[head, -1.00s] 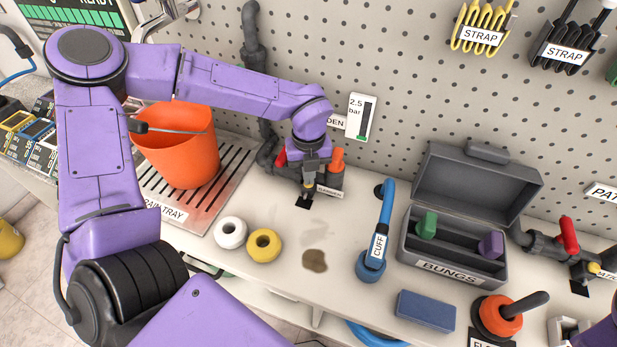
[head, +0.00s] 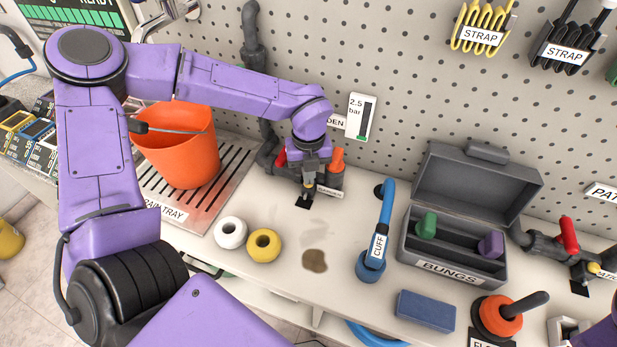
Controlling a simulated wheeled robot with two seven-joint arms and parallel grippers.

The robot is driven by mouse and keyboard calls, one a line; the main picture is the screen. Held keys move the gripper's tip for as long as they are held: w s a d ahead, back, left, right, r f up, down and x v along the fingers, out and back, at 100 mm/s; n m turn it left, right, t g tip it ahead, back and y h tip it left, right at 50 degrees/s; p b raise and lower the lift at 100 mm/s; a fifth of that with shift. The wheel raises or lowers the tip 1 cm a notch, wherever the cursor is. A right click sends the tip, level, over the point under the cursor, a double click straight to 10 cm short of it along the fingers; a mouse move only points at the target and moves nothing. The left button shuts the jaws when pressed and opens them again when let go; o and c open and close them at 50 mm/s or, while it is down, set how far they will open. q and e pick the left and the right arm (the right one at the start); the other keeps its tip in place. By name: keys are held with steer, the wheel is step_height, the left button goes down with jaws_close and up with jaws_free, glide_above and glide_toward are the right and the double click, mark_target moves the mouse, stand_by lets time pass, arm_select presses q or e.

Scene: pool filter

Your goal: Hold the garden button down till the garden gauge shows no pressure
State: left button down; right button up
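The garden gauge (head: 363,118) is a white plate on the pegboard, marked 2.5 bar. Its dark column has only a small green strip at the very bottom. My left gripper (head: 308,186) points down at the garden pipe fitting below the gauge; its narrow fingers look shut. A small yellow piece, apparently the garden button (head: 308,191), shows at the fingertips, mostly covered by them. The fingers seem to touch it, but how far it is pressed cannot be seen. The garden label is partly hidden behind my arm. My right gripper is out of view.
An orange bucket (head: 178,146) stands on the drain tray (head: 212,205) behind my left arm. White tape (head: 230,233), yellow tape (head: 264,245), a blue cuff (head: 371,266) and the bungs box (head: 452,270) stand on the bench. A dark stain marks the middle.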

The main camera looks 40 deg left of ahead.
arm_select(q)
steer(key=shift+r, duration=0.1)
step_height(320, 180, up, 7)
steer(key=p, duration=0.6)
step_height(320, 180, up, 10)
steer(key=shift+r, duration=0.2)
steer(key=shift+f, duration=0.1)
stand_by(0.5)
